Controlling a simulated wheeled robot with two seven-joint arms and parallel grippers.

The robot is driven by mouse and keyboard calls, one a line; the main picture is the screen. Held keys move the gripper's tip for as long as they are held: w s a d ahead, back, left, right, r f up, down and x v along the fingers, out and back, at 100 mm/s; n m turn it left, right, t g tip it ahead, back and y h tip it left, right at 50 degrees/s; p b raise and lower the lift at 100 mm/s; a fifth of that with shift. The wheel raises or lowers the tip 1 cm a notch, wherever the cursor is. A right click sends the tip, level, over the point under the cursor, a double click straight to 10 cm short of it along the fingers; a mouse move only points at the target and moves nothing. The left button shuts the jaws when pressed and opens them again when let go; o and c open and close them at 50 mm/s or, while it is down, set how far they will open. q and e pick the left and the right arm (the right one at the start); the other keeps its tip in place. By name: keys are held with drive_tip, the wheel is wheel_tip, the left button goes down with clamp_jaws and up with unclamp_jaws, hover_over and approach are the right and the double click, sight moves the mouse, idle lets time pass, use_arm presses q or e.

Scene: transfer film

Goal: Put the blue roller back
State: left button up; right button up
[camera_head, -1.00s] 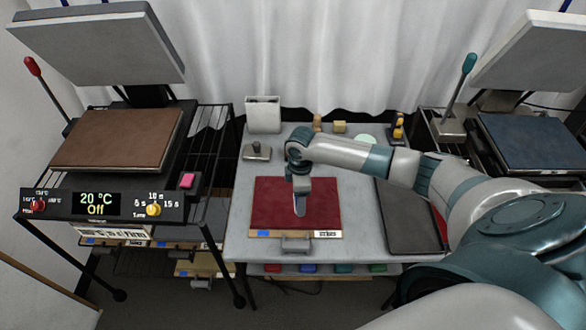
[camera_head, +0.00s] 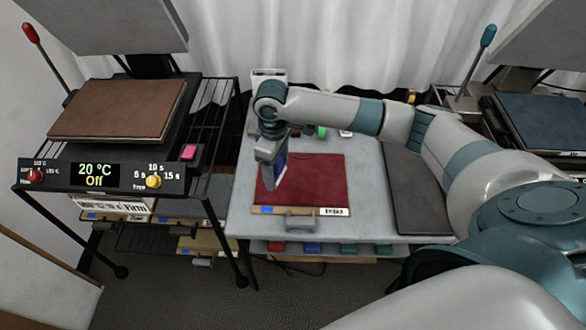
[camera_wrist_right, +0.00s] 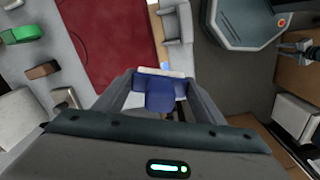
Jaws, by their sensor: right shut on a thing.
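My right gripper (camera_head: 271,180) is above the left part of the red sheet (camera_head: 318,180) on the grey table. It is shut on the blue roller (camera_wrist_right: 160,98), which shows between the fingers in the right wrist view with a pale edge. In the head view only a small blue patch of the roller (camera_head: 281,165) shows beside the fingers. The rest is hidden by the gripper. My left gripper is not in view.
A heat press with a brown plate (camera_head: 118,108) stands on the left, its display reading 20 °C, Off. Another press with a blue plate (camera_head: 548,120) stands on the right. A green object (camera_head: 321,132) is behind the red sheet. Coloured pieces sit under the table's front edge.

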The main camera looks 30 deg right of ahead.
drive_tip(key=s+a+r+m+b, duration=0.5)
drive_tip(key=s+r+m+b, duration=0.2)
drive_tip(key=s, duration=0.4)
drive_tip(key=shift+a+b, duration=0.15)
drive_tip(key=shift+b, duration=0.25)
